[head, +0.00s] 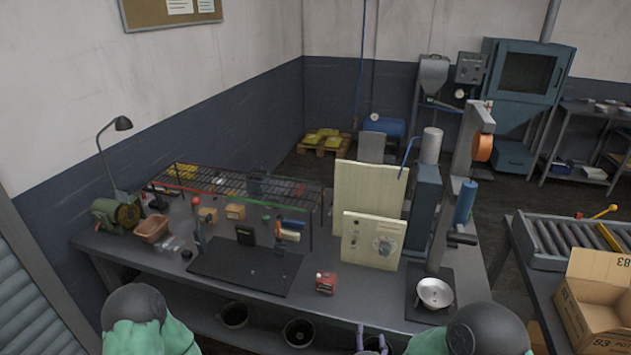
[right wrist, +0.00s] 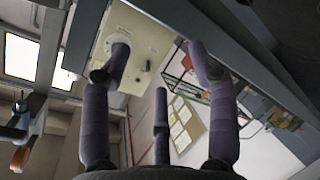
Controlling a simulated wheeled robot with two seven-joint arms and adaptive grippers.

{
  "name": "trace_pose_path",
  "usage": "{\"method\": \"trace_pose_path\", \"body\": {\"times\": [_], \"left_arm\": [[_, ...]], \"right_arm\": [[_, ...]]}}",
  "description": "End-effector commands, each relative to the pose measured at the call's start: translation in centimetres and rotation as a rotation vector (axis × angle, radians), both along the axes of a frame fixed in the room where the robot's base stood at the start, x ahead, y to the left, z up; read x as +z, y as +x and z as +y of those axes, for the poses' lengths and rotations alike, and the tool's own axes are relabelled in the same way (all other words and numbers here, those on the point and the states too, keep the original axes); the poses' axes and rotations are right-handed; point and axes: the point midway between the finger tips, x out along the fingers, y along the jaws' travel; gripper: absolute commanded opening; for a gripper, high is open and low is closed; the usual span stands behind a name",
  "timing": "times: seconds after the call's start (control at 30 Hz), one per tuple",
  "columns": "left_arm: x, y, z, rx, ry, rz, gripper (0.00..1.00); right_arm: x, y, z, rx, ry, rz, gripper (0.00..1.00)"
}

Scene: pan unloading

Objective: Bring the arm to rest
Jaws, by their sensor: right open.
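My right gripper (head: 371,342) shows only as purple fingertips at the bottom edge of the head view, in front of the bench. In the right wrist view its three purple fingers (right wrist: 160,85) are spread open with nothing between them. A shiny metal pan (head: 434,292) sits on the dark plate at the bench's right end, to the right of and apart from the right gripper. My green upper arms with dark caps show at the bottom of the head view. My left gripper is out of view.
The grey bench (head: 345,291) carries a cream control box (head: 372,240), a small red box (head: 326,283), a tall press-like stand (head: 450,200) and a wire rack (head: 240,188). Round dark containers (head: 299,332) stand below. A roller table with a cardboard box (head: 597,300) is at right.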

Motion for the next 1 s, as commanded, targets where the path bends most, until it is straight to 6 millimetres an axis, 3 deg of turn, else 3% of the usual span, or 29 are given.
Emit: {"method": "trace_pose_path", "body": {"times": [0.17, 0.27, 0.4, 0.53, 0.7, 0.8, 1.0], "left_arm": [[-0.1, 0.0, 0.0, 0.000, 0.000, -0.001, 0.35], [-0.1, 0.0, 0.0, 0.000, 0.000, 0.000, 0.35], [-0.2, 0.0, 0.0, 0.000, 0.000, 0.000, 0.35], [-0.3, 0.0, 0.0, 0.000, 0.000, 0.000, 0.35], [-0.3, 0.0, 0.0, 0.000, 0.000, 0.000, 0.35], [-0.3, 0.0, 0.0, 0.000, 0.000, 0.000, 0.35], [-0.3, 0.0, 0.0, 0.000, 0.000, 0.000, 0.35]], "right_arm": [[-4.9, -1.0, 0.5, -0.017, 0.243, 0.165, 0.60], [-8.6, -2.7, 0.9, -0.065, 0.435, 0.310, 0.60], [-13.8, -6.7, 1.8, -0.194, 0.718, 0.550, 0.60], [-17.6, -11.5, 2.6, -0.376, 0.938, 0.776, 0.60], [-20.2, -17.4, 3.4, -0.627, 1.118, 1.008, 0.60], [-20.7, -19.8, 3.7, -0.735, 1.168, 1.092, 0.60], [-21.0, -21.4, 3.9, -0.815, 1.197, 1.148, 0.60]]}}
